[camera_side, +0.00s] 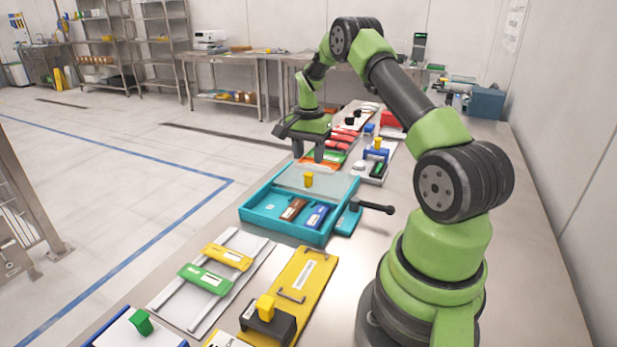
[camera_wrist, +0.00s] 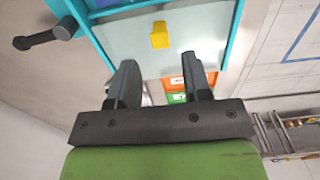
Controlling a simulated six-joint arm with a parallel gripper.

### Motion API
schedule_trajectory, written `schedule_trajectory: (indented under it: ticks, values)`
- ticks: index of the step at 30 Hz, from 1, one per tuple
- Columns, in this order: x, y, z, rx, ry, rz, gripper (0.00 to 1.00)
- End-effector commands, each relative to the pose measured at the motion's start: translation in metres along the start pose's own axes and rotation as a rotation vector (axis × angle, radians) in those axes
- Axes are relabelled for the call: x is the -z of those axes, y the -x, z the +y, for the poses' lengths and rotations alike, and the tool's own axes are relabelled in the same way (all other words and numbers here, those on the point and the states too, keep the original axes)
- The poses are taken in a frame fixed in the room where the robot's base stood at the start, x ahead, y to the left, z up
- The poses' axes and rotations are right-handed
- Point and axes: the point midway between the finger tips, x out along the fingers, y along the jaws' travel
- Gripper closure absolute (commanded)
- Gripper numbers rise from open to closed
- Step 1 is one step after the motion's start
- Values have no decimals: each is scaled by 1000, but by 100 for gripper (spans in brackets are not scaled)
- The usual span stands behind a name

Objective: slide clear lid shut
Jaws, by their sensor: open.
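A teal box (camera_side: 285,230) stands on the bench, in the middle of the side view. Its clear lid (camera_side: 335,181) covers the far part and bears a yellow knob (camera_side: 308,180). The near part is uncovered and shows a brown block (camera_side: 293,209) and a blue block (camera_side: 317,216). My gripper (camera_side: 309,151) is open and empty above the box's far end, fingers pointing down. In the wrist view, the yellow knob (camera_wrist: 159,37) stands on the lid (camera_wrist: 190,50), ahead of my open gripper (camera_wrist: 158,80) and apart from its fingers.
A black lever (camera_side: 373,207) sticks out at the box's right side. A yellow board (camera_side: 310,270) and a grey rail frame with green and yellow sliders (camera_side: 205,278) lie in front. Other coloured fixtures stand behind the box. The bench is bare at right.

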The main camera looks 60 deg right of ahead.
Motion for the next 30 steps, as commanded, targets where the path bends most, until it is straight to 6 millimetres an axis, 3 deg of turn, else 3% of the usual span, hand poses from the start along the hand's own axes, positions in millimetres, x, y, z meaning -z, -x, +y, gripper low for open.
schedule_trajectory:
  ticks: [3,10,22,23,28,30]
  values:
    - [-1,-25,1,-4,2,-4,55]
    - [-1,-59,0,0,3,-2,55]
    - [-1,-68,0,2,2,0,55]
    - [-1,-68,0,2,2,0,58]
    - [-1,-68,0,2,3,0,97]
    - [-1,-68,0,2,3,0,100]
